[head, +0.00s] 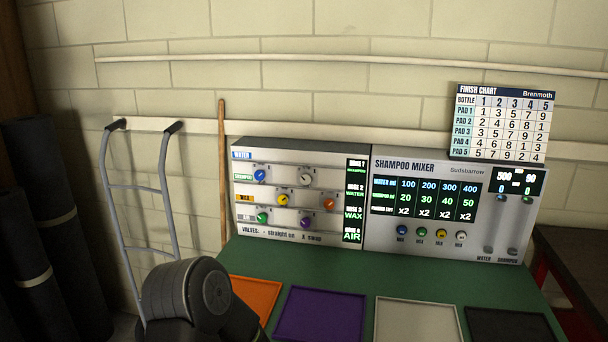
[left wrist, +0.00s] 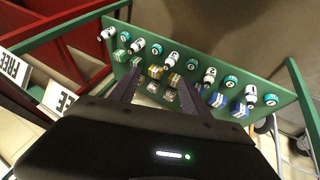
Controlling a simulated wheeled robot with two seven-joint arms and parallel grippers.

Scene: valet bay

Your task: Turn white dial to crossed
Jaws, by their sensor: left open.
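The white dial (head: 305,178) is at the upper right of the dials on the grey valve panel (head: 270,237), in the head view. Its pointer is too small to read. A blue dial (head: 260,175) is to its left, with yellow (head: 282,199) and orange (head: 328,203) dials below. Green (head: 263,217) and purple (head: 305,222) dials form the bottom row. The panel's legend gives a straight sign and an X for swap. My left gripper (left wrist: 158,80) is open and empty in the left wrist view, pointed at a rack of bottles, away from the dials. My right gripper is not in view.
A shampoo mixer (head: 420,238) adjoins the panel on the right, below a finish chart (head: 501,123). Orange, purple (head: 320,312), pale and dark trays lie on the green bench. A hand truck (head: 142,188) leans at the left. A green bottle rack (left wrist: 225,126) shows in the wrist view.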

